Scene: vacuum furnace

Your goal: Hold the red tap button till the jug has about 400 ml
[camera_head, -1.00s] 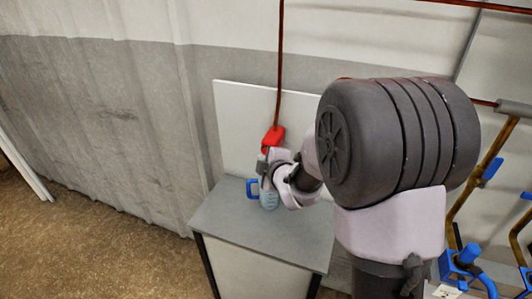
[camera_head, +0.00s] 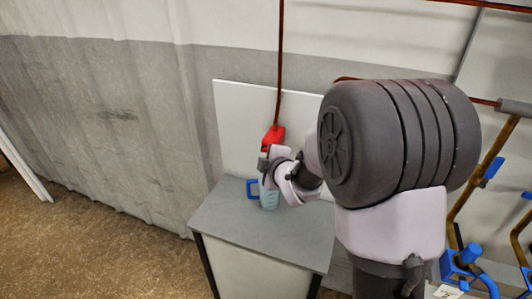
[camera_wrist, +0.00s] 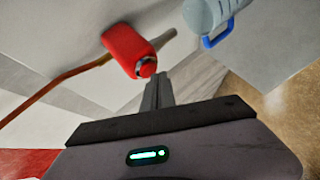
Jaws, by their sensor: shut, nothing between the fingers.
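The red tap (camera_head: 273,137) is on the pale panel above the table, and it also shows in the wrist view (camera_wrist: 128,48). Its round button end (camera_wrist: 147,67) has a grey rim and faces my gripper. My gripper (camera_wrist: 158,78) is shut and empty, its fingertips close beside the button; I cannot tell if they touch. The clear jug (camera_head: 268,198) with a blue handle stands upright on the table under the tap, partly hidden by my gripper. It looks bluish, but its level is not readable. The jug is cut off at the top of the wrist view (camera_wrist: 205,14).
The grey table (camera_head: 225,220) is bare around the jug. A red pipe (camera_head: 280,60) runs up the wall from the tap. Brown pipes with blue valve handles (camera_head: 470,252) stand at the right. A corrugated wall is at the left.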

